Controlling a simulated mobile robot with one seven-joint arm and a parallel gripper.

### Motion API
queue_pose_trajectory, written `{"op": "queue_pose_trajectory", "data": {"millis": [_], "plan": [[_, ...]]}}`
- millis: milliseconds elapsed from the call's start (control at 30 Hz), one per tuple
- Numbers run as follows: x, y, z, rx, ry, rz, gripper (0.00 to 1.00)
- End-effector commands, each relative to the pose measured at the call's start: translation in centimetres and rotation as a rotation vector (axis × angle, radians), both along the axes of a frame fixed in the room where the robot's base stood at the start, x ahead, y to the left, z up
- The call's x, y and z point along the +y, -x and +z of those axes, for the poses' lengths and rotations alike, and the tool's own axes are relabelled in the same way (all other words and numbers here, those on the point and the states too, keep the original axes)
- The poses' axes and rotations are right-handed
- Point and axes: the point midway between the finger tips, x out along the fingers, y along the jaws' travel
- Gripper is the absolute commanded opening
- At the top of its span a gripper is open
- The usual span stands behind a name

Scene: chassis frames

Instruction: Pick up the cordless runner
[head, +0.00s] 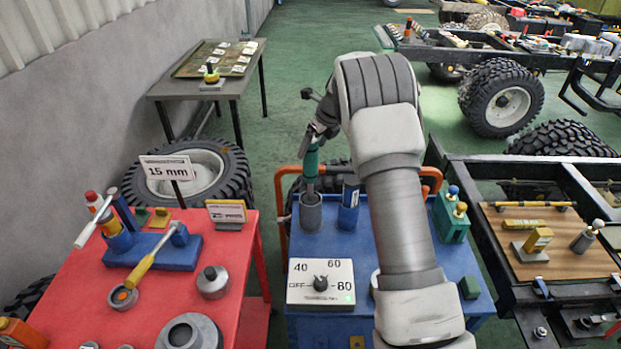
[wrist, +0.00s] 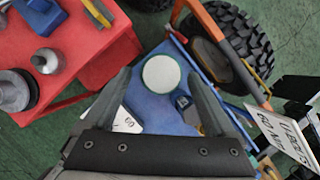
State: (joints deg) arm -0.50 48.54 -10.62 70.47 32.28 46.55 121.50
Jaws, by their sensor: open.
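A green upright tool (head: 310,165), which looks like the cordless runner, stands in a grey cup (head: 310,212) on the blue cart (head: 335,240). In the wrist view its round pale end with a green rim (wrist: 161,74) shows between my fingers. My gripper (head: 316,130) is at the top of the green tool, pointing down. In the wrist view my gripper (wrist: 160,78) is open, with one finger on each side of the pale end and visible gaps to both. The tool's lower part is hidden in the cup.
A blue cylinder (head: 348,205) stands close right of the cup. A dial box (head: 320,283) sits in front. An orange rail (head: 281,190) edges the cart's back. A red table (head: 240,262) with tools is left; a black chassis frame (head: 500,262) is right.

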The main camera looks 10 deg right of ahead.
Motion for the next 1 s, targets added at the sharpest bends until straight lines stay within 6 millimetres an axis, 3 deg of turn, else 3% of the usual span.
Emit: {"op": "queue_pose_trajectory", "data": {"millis": [200,467,1000], "plan": [[0.6,-0.9,-2.2,0.000,0.000,0.000,0.91],[0.7,-1.0,-2.5,-0.001,-0.001,0.000,0.91],[0.7,-1.0,-2.5,0.000,0.000,0.000,0.00]]}}
